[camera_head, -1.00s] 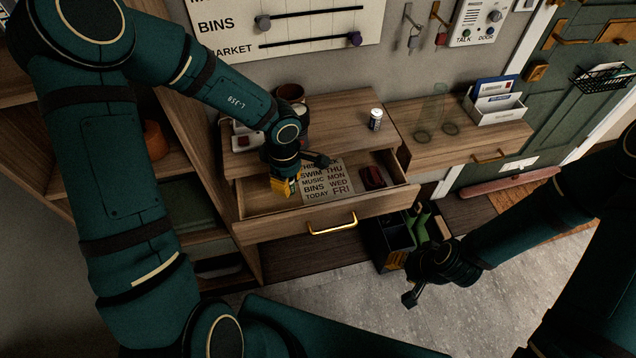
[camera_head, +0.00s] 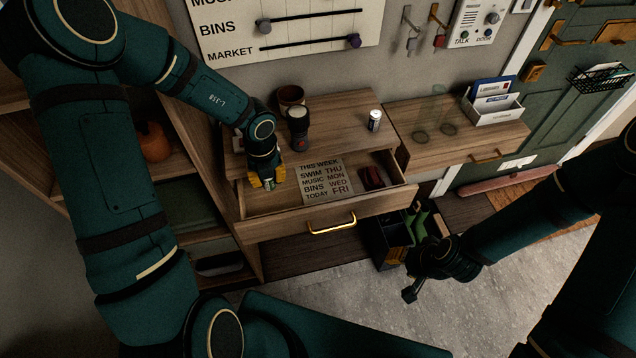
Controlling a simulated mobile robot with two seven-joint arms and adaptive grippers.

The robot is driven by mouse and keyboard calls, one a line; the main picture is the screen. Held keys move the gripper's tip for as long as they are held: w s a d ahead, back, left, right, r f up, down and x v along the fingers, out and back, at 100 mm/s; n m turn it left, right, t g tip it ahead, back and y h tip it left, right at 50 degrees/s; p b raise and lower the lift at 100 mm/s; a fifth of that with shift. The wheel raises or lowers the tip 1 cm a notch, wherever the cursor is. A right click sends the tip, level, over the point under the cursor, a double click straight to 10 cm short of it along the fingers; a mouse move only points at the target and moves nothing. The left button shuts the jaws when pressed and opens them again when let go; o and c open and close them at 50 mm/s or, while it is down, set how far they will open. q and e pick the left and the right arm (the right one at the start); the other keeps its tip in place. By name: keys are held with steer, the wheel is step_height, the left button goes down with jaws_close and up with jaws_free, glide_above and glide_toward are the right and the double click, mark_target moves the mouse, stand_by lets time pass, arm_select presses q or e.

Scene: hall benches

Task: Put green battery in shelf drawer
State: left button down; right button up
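The open shelf drawer (camera_head: 290,222) has a brass handle and juts out below the wooden shelf top. It holds a cream board with printed words (camera_head: 327,180) and a dark red object (camera_head: 373,177). My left gripper (camera_head: 268,184) points down over the drawer's left part. Its yellow fingers are closed around a small green and whitish piece, which looks like the green battery (camera_head: 269,184), mostly hidden by the fingers. I cannot tell whether it touches the drawer floor. My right gripper (camera_head: 412,288) hangs low before the bins, away from the drawer; its fingers are unclear.
On the shelf top stand a dark cylinder with a pale top (camera_head: 298,122), a brown pot (camera_head: 291,98) and a small white cylinder with a dark end (camera_head: 375,120). Glasses (camera_head: 433,115) and a letter holder (camera_head: 494,107) stand right. Dark bins (camera_head: 390,240) sit below the drawer.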

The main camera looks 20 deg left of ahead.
arm_select(q)
steer(key=n, duration=0.4)
steer(key=shift+a, duration=0.4)
steer(key=shift+f, duration=0.2)
steer(key=b, duration=0.2)
glide_above(272, 205)
step_height(272, 205, down, 5)
steer(key=shift+f, duration=0.2)
steer(key=shift+f+b, duration=0.65)
steer(key=shift+f, duration=1.55)
steer(key=shift+r, duration=0.15)
steer(key=c, duration=1.1)
jaws_free()
steer(key=shift+f, duration=0.2)
steer(key=shift+c, duration=0.2)
steer(key=o, duration=0.4)
